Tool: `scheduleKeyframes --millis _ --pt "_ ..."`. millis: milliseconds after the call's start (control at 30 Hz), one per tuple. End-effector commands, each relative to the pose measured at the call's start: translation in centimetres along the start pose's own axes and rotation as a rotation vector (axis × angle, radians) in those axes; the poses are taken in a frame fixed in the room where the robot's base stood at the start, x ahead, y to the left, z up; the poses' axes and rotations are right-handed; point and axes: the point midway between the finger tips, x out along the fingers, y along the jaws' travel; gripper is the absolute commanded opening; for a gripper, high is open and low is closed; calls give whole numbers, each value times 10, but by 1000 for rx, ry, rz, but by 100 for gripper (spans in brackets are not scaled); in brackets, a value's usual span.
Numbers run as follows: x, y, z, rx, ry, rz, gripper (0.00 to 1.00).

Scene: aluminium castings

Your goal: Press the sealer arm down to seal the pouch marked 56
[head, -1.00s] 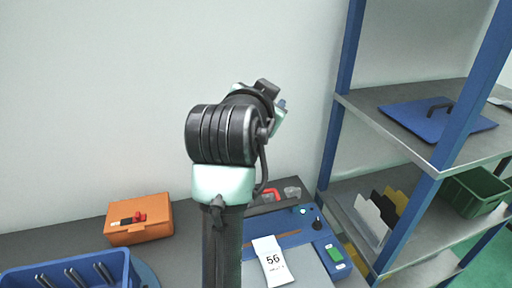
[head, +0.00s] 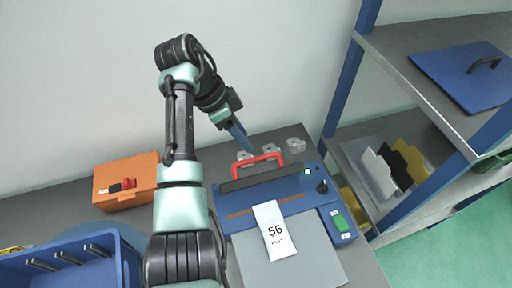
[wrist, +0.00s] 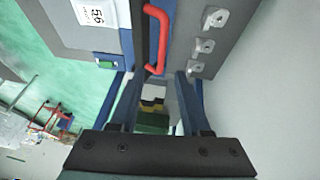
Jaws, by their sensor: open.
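The blue sealer (head: 300,190) stands on the grey bench. Its dark sealer arm (head: 246,181) lies behind the brown strip, apart from it, with a red handle (head: 270,157) on top. The pouch marked 56 (head: 273,229) is white; its upper end lies on the sealer's front and the rest on a grey plate. My gripper (head: 245,146) is just behind and above the handle, open and empty. In the wrist view, the red handle (wrist: 163,40) shows ahead of and between the open fingers (wrist: 155,75); the distance is hard to tell. The pouch (wrist: 93,13) shows at upper left.
Several small clear-grey fittings (head: 296,146) sit behind the sealer. An orange box (head: 125,181) and a blue bin (head: 125,262) stand to the left. A blue-posted shelf (head: 345,95) stands close on the right. A green button (head: 340,223) is on the sealer's right side.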

Motion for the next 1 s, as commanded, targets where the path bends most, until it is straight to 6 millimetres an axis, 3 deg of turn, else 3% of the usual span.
scheduleKeyframes --millis 200,400,800,1000 --pt "43 1 -1 -2 -2 3 47" --pt "70 0 -1 -1 -1 0 47" --pt "79 -1 0 -1 -1 -3 47" --pt "78 -1 0 -1 -1 -3 13"
